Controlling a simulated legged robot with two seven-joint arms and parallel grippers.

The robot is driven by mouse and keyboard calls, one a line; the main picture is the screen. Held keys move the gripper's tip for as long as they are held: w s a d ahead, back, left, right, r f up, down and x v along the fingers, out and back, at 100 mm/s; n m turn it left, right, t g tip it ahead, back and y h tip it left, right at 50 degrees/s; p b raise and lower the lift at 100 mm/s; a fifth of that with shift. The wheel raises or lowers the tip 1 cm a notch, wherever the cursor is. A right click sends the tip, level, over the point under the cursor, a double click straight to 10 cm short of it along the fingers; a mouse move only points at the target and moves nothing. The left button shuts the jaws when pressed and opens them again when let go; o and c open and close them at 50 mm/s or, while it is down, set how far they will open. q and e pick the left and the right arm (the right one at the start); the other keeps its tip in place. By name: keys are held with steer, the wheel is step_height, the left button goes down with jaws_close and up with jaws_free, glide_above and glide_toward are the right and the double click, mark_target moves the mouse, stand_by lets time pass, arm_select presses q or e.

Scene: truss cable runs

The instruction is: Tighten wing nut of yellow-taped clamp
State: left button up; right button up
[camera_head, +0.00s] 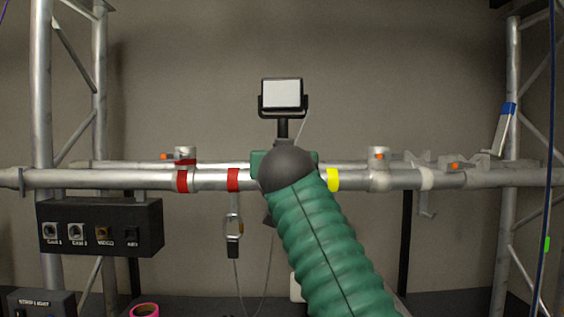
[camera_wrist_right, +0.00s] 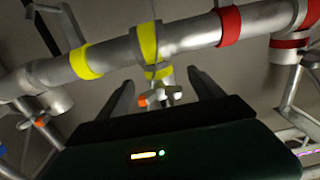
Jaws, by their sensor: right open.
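In the right wrist view, the yellow-taped clamp (camera_wrist_right: 148,42) sits around the silver pipe, with a second yellow band (camera_wrist_right: 86,63) on the pipe to its left. Its wing nut (camera_wrist_right: 166,96), with an orange tip, hangs below the clamp. My right gripper (camera_wrist_right: 163,88) is open, one dark finger on each side of the wing nut. I cannot tell whether either finger touches it. In the head view my green right arm covers the clamp and the gripper; only a yellow band (camera_head: 333,180) shows beside it. My left gripper is not in view.
A lamp (camera_head: 283,95) stands above the pipe behind my arm. Red-banded clamps (camera_head: 185,155) are to the left. A black connector box (camera_head: 100,228) hangs at lower left, and a strap with a buckle (camera_head: 233,228) hangs below the pipe. Other clamps (camera_head: 378,158) are to the right.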

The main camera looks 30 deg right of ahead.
steer(key=shift+s+a, duration=0.1)
steer(key=shift+s, duration=0.2)
steer(key=b+v, duration=0.6)
steer(key=v, duration=1)
steer(key=shift+a+b, duration=0.25)
steer(key=shift+b, duration=0.1)
